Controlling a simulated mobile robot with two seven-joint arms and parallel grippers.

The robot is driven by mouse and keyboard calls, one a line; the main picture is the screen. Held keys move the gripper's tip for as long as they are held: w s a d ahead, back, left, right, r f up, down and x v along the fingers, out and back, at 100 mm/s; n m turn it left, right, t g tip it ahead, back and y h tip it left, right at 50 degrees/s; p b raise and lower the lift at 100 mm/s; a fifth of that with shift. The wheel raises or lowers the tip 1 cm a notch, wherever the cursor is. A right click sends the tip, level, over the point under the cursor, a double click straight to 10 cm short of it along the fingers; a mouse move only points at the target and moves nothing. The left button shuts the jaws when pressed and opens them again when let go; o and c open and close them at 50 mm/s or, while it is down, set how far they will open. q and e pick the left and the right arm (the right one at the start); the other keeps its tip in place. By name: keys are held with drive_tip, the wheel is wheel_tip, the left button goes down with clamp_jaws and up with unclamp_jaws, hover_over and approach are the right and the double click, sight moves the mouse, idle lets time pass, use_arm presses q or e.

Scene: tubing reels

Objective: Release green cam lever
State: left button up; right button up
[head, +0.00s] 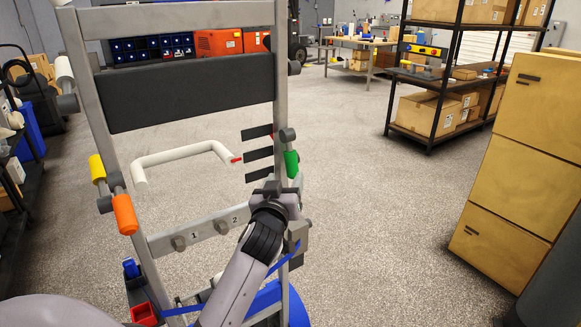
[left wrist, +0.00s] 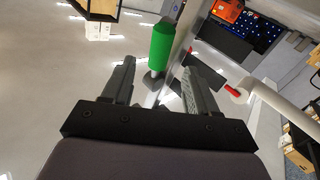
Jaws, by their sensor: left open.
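The green cam lever (head: 291,163) is on the right upright of the grey metal frame (head: 283,90), hanging below a dark pivot. My left gripper (head: 281,184) is open and just below the lever in the head view. In the left wrist view, the green lever (left wrist: 161,47) lies ahead of the gap between the open fingers (left wrist: 160,75). Nothing is held, and I see no clear contact with the lever. My right gripper is not in view.
An orange lever (head: 125,214) and a yellow one (head: 97,168) are on the left upright. A white bent tube (head: 185,154) with a red tip and dark plates (head: 258,153) sit near the lever. Cardboard boxes (head: 520,150) stand at right; the floor between is clear.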

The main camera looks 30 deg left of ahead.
sight(290, 166)
use_arm(q)
drive_tip(key=shift+w+a+r, duration=0.15)
drive_tip(key=shift+w+a, duration=0.25)
drive_tip(key=shift+w, duration=0.25)
drive_tip(key=shift+x, duration=2.8)
clamp_jaws()
